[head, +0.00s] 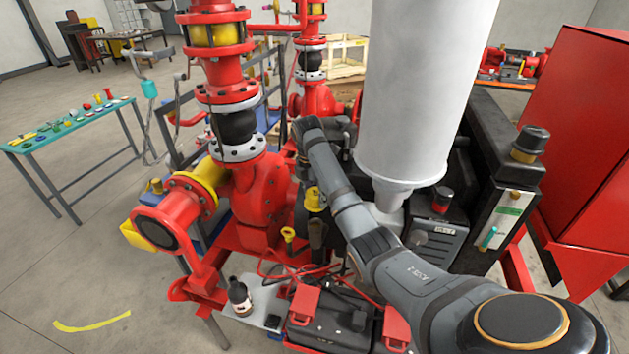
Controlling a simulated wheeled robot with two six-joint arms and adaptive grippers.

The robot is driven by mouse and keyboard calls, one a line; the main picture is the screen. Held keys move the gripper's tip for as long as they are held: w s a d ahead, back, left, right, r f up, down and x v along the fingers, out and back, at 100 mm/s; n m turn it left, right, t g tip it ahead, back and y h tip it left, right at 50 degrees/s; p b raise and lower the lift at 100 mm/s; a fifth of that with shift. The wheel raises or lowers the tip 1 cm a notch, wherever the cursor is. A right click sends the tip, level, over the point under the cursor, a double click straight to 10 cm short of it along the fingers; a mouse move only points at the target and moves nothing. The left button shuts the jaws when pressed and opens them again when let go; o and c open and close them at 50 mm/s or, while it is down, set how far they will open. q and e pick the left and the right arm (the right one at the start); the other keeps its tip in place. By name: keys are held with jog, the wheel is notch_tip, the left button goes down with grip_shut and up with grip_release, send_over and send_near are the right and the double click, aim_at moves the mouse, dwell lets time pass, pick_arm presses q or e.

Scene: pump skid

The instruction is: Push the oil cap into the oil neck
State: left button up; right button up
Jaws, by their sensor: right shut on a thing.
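My right arm comes in from the lower right and reaches over the engine. The oil neck cannot be made out clearly. My left gripper is not in view.
The white cylinder (418,90) stands close beside my forearm. Red pump pipework (262,195) rises at left. A dark bottle (239,297) stands in front. A teal table (75,127) with small parts is far left.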

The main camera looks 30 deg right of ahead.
aim_at(315, 206)
jog(key=shift+r, duration=0.35)
jog(key=shift+s+a, duration=0.1)
jog(key=shift+s, duration=0.05)
jog(key=shift+f, duration=0.55)
notch_tip(315, 206, down, 2)
jog(key=shift+f, duration=1.2)
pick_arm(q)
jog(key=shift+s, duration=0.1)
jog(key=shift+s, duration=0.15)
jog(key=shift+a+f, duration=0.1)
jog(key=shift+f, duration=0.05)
pick_arm(e)
jog(key=shift+f, duration=1.75)
